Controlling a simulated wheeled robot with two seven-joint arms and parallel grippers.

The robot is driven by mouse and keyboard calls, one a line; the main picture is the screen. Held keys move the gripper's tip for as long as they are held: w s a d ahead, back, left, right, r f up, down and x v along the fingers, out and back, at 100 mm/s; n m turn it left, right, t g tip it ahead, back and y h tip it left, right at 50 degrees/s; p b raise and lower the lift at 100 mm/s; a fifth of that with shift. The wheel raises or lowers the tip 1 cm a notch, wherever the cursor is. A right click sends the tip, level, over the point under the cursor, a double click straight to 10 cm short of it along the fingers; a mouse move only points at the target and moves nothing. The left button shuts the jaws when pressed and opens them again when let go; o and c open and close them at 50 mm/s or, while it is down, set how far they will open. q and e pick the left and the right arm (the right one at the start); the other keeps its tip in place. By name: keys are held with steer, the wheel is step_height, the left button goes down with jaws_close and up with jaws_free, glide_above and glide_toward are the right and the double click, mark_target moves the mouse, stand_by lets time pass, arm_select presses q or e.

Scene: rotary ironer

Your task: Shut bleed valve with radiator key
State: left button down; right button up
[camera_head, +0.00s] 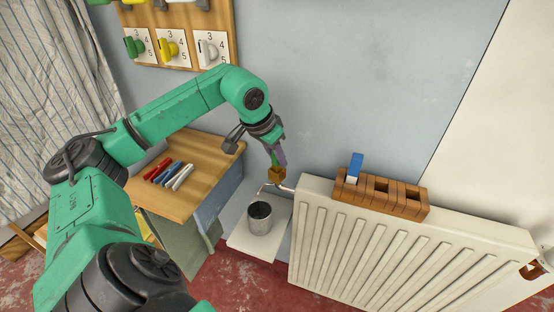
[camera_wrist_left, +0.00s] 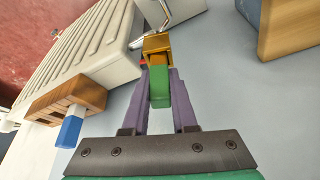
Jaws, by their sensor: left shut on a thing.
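My left gripper (camera_head: 278,156) has purple fingers shut on the green handle of the radiator key, which also shows in the left wrist view (camera_wrist_left: 159,85). The key's brass socket (camera_head: 277,174) points down, just above the bleed valve fitting (camera_head: 283,188) at the upper left end of the white radiator (camera_head: 345,240). In the left wrist view the socket (camera_wrist_left: 157,44) hides part of the fitting. I cannot tell whether the socket touches the valve. A grey cup (camera_head: 260,218) stands below the spout. My right gripper is not in view.
A wooden holder (camera_head: 410,202) with a blue-handled piece (camera_head: 355,167) sits on the radiator. A wooden table (camera_head: 205,152) at left carries red, blue and white bars. A wall board (camera_head: 185,20) holds coloured knobs. The cup stands on a white slab (camera_head: 245,245).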

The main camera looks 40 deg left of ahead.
arm_select(q)
steer(key=c, duration=0.6)
jaws_free()
